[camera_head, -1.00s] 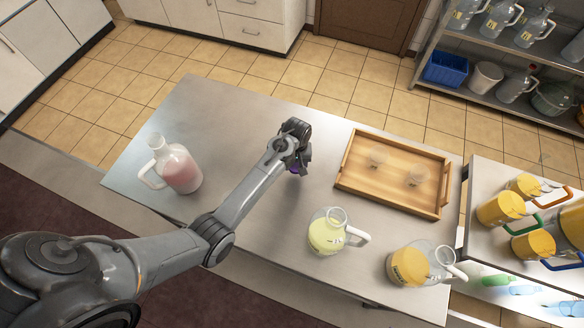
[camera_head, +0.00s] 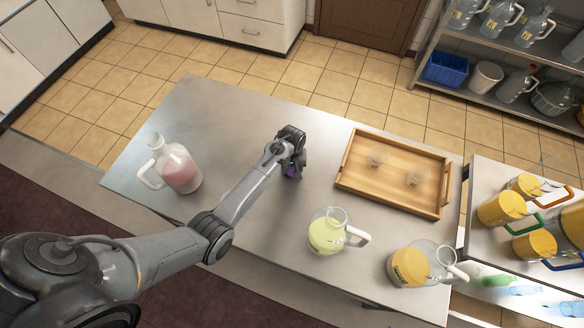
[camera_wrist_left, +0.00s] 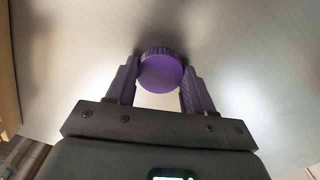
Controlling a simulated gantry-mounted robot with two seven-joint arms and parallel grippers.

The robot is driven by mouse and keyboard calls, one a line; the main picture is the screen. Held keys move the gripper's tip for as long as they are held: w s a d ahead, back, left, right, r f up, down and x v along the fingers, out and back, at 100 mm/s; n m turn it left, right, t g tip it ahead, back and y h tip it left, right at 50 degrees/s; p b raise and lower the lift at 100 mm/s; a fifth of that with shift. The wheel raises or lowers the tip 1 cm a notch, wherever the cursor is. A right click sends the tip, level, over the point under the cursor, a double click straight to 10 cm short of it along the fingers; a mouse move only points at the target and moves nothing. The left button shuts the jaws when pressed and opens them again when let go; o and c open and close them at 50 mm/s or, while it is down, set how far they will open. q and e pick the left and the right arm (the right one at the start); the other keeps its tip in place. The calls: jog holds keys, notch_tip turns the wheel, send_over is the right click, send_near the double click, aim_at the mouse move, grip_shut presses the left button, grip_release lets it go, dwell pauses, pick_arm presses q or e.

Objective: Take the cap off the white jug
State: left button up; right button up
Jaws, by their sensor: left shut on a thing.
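A clear jug with a white handle and pink contents (camera_head: 181,172) stands upright at the left of the steel table. No cap shows on its neck. My left gripper (camera_head: 292,172) is over the middle of the table, well to the right of that jug. In the left wrist view my left gripper (camera_wrist_left: 160,88) is shut on a round purple cap (camera_wrist_left: 161,72), held between its two purple fingers. The table surface lies beyond the cap; I cannot tell the exact gap. My right gripper is not in view.
A wooden tray (camera_head: 348,186) with two small clear glasses lies to the right. A jug with pale yellow-green contents (camera_head: 325,236) and a jug with orange-yellow contents (camera_head: 408,266) stand near the front right edge. Bare table (camera_head: 215,110) lies behind the arm.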

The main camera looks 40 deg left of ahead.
aim_at(292, 170)
pick_arm(q)
jog(key=o, duration=1.2)
jog(key=shift+f, duration=0.1)
jog(key=shift+c, duration=0.2)
notch_tip(292, 170, up, 12)
jog(key=p, duration=0.1)
jog(key=s+d+r+m+t, duration=0.1)
jog(key=s+d+r+m, duration=0.15)
jog(key=s, duration=0.55)
jog(key=s+d+r+m+t, duration=0.1)
jog(key=s+d+m, duration=0.25)
jog(key=s, duration=0.55)
jog(key=s+d+r+m+t, duration=0.1)
jog(key=s+d+m, duration=0.15)
jog(key=s, duration=0.55)
notch_tip(292, 170, up, 18)
jog(key=s+m+p, duration=0.1)
jog(key=p, duration=1.6)
jog(key=shift+t, duration=0.3)
